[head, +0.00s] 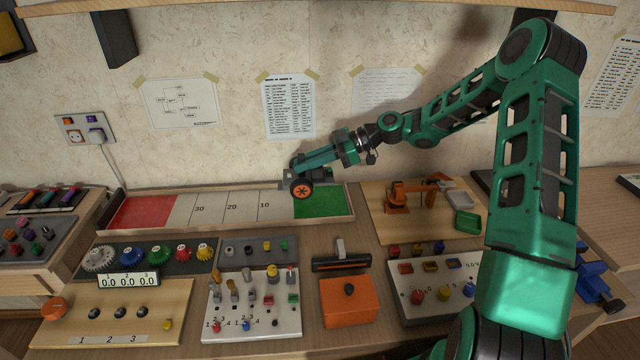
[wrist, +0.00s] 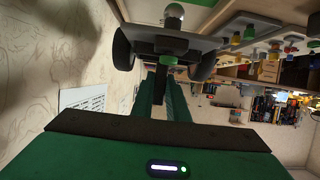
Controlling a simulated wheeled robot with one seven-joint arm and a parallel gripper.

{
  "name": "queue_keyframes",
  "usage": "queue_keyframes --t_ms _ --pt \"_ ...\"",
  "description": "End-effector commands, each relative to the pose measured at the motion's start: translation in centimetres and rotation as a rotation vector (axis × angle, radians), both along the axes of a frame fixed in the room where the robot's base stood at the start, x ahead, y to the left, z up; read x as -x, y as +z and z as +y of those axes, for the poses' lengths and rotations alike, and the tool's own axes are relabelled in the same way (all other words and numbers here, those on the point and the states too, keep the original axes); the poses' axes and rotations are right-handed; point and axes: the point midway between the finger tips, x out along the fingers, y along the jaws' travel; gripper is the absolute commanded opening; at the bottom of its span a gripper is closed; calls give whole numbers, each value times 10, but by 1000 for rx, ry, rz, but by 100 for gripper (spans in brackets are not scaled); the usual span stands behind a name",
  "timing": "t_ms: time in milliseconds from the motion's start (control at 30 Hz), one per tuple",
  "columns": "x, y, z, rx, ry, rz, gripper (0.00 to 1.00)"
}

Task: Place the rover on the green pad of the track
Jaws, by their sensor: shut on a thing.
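The rover (head: 302,190) is a small dark vehicle with an orange-hubbed wheel. It shows at the back left part of the green pad (head: 325,203), near the border with the white section. I cannot tell whether its wheels touch the track or hang just above it. My gripper (head: 298,172) comes in from the upper right and is shut on the rover. In the wrist view the rover's grey body and dark wheels (wrist: 123,48) sit beyond the fingers. The track (head: 247,225) is a long tray with a red pad at left, numbered white sections and the green pad at right.
A board with an orange model arm (head: 398,196) and a green bin (head: 467,222) lies right of the track. Gears (head: 160,254), a peg board (head: 250,318) and an orange box (head: 348,300) stand in front. The wall is close behind.

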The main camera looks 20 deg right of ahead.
Motion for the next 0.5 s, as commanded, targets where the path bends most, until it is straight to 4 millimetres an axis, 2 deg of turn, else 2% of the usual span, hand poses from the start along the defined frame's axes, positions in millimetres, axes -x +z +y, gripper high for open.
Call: queue_keyframes --t_ms 33,200,333,500 --pt "0 -6 -12 -2 -5 2 0" --pt "3 -21 -39 -2 -6 0 0" --pt "5 -27 -49 -2 -4 -1 0" --pt "5 -35 -51 -2 -4 1 0"
